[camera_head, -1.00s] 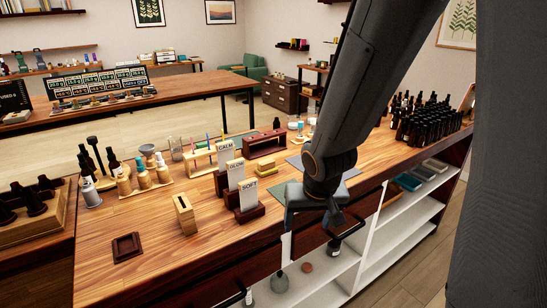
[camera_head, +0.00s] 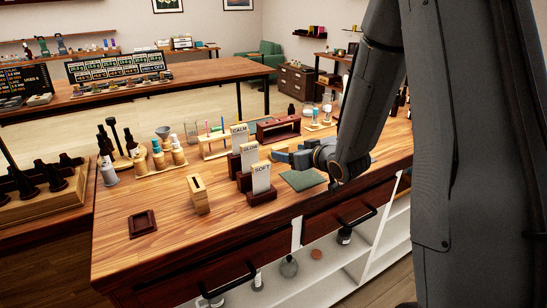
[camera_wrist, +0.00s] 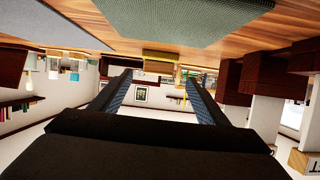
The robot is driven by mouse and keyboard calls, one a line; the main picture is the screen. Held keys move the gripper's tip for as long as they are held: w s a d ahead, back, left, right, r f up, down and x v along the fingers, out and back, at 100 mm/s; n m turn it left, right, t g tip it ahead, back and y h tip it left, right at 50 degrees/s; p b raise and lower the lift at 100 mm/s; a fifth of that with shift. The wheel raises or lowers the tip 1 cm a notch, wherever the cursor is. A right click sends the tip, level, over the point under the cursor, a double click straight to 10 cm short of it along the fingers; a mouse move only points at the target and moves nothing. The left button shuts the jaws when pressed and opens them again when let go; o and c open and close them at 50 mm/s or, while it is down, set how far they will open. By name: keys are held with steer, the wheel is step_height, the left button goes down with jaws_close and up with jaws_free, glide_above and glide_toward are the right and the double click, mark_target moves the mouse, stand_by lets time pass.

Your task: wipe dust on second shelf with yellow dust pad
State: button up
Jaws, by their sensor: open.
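A yellow block (camera_wrist: 160,56), likely the dust pad, rests on the wooden counter in the wrist view, ahead of my fingertips and roughly centred between them. In the head view my gripper hides it or nearly so. My gripper (camera_head: 280,156) is low over the counter, pointing left, beside the card stands. In the wrist view my gripper (camera_wrist: 158,86) has its fingers apart with nothing between them. White shelves (camera_head: 375,251) are under the counter, partly hidden by my arm. No dust can be made out, and the second shelf cannot be singled out.
A green mat (camera_head: 303,180) lies just in front of my gripper. Upright card stands (camera_head: 261,183) are close on the left, with a slotted wooden block (camera_head: 198,194) beyond. A dark red rack (camera_head: 278,128) stands behind.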

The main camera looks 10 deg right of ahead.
mark_target(282, 147)
steer(key=shift+w+a, duration=0.15)
steer(key=shift+w, duration=0.5)
steer(key=shift+p+x, duration=1.5)
steer(key=shift+x, duration=1.85)
steer(key=shift+w+r, duration=0.1)
steer(key=c, duration=1.1)
steer(key=shift+r, duration=0.1)
step_height(282, 147, up, 28)
steer(key=shift+f+b, duration=0.1)
steer(key=shift+b, duration=0.95)
